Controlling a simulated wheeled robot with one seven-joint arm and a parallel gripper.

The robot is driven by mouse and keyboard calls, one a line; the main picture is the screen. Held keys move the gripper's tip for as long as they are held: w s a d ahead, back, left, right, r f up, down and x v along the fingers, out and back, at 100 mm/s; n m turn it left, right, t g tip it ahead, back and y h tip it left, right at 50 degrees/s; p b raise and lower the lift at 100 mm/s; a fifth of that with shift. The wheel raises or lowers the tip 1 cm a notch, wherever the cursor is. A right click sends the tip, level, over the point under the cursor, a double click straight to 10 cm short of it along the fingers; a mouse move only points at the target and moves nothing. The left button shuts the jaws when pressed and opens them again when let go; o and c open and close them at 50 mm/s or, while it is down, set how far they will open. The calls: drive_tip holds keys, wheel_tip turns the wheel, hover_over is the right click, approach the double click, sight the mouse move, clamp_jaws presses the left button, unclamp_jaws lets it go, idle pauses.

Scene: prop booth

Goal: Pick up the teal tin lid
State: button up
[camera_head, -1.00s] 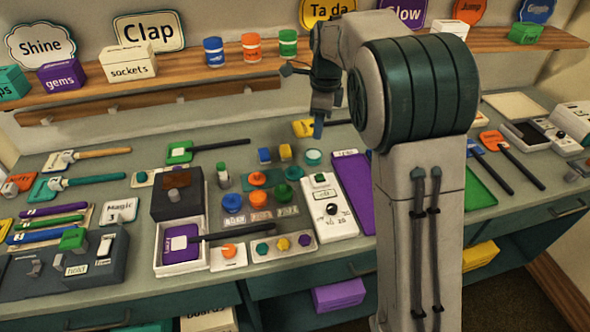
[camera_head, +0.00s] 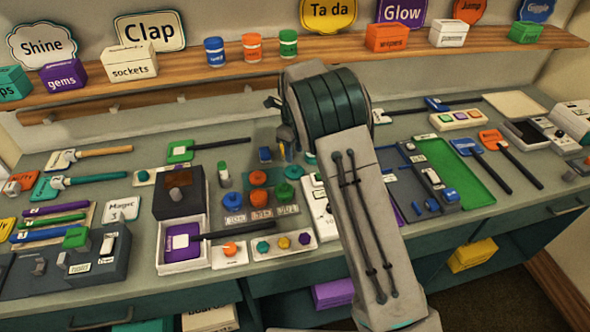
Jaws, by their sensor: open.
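A round teal-green lid with a knob (camera_head: 293,172) sits on the counter behind the green pot (camera_head: 287,192), in the middle of the bench; I take it to be the teal tin lid. An orange knobbed lid (camera_head: 258,178) lies to its left. My gripper (camera_head: 287,152) points down behind the teal-green lid, close to a small yellow block (camera_head: 282,153), and is open with nothing visible in it. The fingertips are small and partly merged with my arm. Another small teal round thing from the earlier frame is hidden behind my arm now.
A blue block (camera_head: 265,154) stands left of my gripper. Blue (camera_head: 231,202) and orange (camera_head: 260,197) pots stand in front, beside a dark box (camera_head: 180,192). A green tray (camera_head: 458,172) lies right of my arm. The shelf (camera_head: 190,75) runs behind.

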sight(294, 166)
drive_tip(key=shift+s+f+p, duration=0.15)
drive_tip(key=shift+f+p, duration=0.35)
drive_tip(key=shift+f, duration=0.85)
drive_tip(key=shift+s+f+p, duration=0.1)
drive_tip(key=shift+f+p, duration=0.35)
drive_tip(key=shift+f, duration=0.85)
clamp_jaws()
